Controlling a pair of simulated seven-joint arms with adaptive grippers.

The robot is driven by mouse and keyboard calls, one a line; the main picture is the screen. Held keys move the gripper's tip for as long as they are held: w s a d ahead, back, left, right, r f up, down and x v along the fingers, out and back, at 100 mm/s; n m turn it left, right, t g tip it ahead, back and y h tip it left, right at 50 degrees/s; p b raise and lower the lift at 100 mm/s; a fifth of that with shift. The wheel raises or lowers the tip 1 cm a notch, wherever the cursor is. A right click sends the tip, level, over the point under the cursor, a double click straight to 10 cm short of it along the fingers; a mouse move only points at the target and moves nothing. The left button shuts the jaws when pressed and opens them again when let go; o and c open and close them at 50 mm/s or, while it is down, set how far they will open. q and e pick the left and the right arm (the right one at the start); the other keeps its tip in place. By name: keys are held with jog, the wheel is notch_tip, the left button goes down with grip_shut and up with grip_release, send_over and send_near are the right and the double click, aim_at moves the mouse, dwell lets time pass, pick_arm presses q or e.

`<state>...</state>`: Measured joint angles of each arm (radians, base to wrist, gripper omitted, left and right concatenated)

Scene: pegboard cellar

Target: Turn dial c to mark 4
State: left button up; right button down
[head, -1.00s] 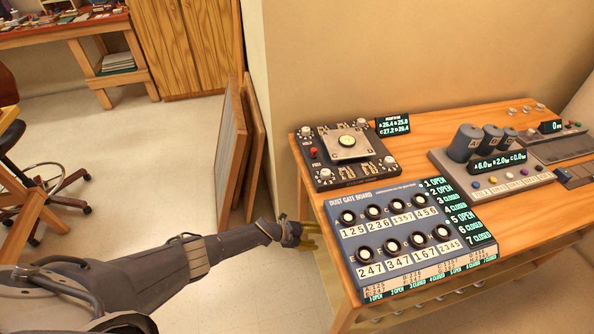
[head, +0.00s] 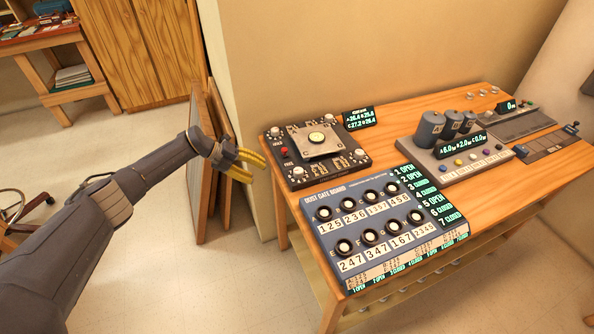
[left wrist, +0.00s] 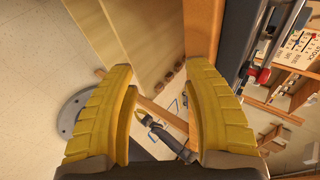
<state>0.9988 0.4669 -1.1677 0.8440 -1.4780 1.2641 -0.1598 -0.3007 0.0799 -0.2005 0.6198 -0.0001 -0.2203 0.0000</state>
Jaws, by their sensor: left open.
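The blue dust gate board (head: 308,200) lies on the bench in the head view, with two rows of round black dials with pale centres. Dial c (head: 370,197) appears to be the third in the upper row, above a label reading 1357; its pointer is too small to read. My left gripper (head: 254,168) is open and empty, left of the bench and apart from the board. In the left wrist view its yellow fingers (left wrist: 162,70) are spread with nothing between them. What looks like my right gripper (left wrist: 148,121) shows small and far below them.
A dark plate device (head: 318,143) sits behind the board. A grey unit with cylinders (head: 431,130) stands to the right. The board's green readout (head: 432,198) lists several open and closed gates. Wooden panels (head: 205,150) lean on the wall behind my left arm.

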pick_arm(q)
notch_tip(320, 180, up, 6)
jog(key=w, duration=0.1)
jog(key=m+g+y, duration=0.1)
jog(key=m+y, duration=0.9)
jog(key=m, duration=0.4)
send_near(298, 170)
notch_tip(298, 170, down, 10)
jog(key=shift+w+f, duration=0.1)
jog(key=shift+f, duration=0.05)
jog(key=shift+o, duration=0.3)
grip_shut()
